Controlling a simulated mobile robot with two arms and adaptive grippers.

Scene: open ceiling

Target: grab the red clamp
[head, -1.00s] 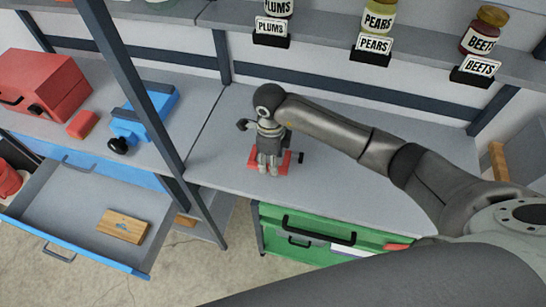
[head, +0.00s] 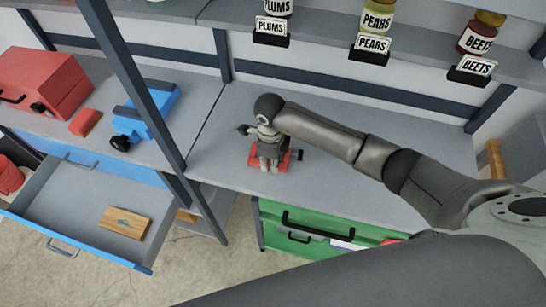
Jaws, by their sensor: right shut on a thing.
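The red clamp (head: 284,162) is on the grey workbench (head: 330,185) near its front edge, in the middle of the head view. Its dark handle end sticks out to the right. My right gripper (head: 270,165) points down over the clamp and is shut on it. The fingers cover the clamp's middle, so the exact contact is hidden. I cannot tell whether the clamp touches the bench or is just above it. My left gripper is not in view.
A blue vise (head: 145,115), a small red block (head: 85,122) and a red toolbox (head: 45,80) are on the left bench. An open drawer (head: 75,200) holds a wooden block (head: 124,222). Jars stand on the shelf above. The bench right of the clamp is clear.

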